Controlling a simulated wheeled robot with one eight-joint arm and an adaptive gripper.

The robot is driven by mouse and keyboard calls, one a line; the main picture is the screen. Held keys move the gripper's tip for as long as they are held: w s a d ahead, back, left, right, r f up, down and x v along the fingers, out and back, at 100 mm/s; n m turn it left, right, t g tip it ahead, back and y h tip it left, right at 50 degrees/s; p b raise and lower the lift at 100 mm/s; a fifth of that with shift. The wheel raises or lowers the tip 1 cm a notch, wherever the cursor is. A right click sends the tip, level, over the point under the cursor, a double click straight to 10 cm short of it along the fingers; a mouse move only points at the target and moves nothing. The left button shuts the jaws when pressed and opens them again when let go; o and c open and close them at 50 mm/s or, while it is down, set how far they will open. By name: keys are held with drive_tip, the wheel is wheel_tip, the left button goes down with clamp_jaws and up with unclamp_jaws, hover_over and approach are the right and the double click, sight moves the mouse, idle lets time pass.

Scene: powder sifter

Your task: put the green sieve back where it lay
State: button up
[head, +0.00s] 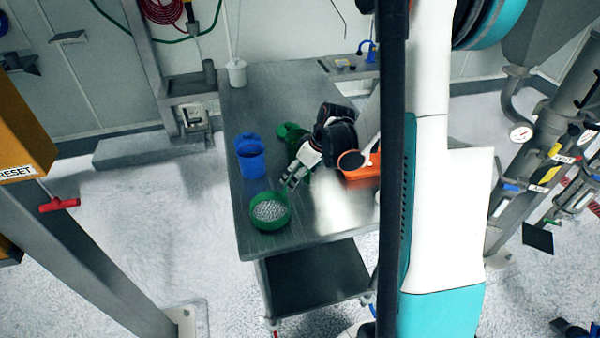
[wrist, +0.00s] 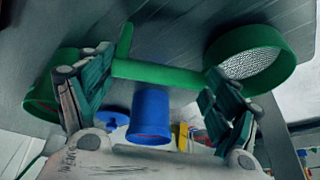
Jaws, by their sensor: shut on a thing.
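The green sieve (head: 270,211) is a round green ring with a pale mesh, near the front left of the metal table. In the wrist view the sieve (wrist: 236,40) is at the right, with its green handle (wrist: 160,74) running left between my fingers. My gripper (head: 291,182) reaches down from the right behind the sieve. It is shut on the sieve's handle, and the fingers (wrist: 159,62) stand on either side of the picture. I cannot tell whether the sieve touches the table.
A blue jug (head: 251,160) stands behind the sieve on the metal table (head: 265,85). A green container (head: 290,131) stands partly hidden behind my gripper. The table's front edge is close to the sieve.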

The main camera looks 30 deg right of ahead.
drive_tip(key=shift+f+b, duration=0.65)
drive_tip(key=o, duration=1.8)
drive_tip(key=shift+r, duration=0.15)
drive_tip(key=v, duration=1.1)
drive_tip(key=shift+s+r, duration=0.25)
drive_tip(key=shift+r, duration=0.1)
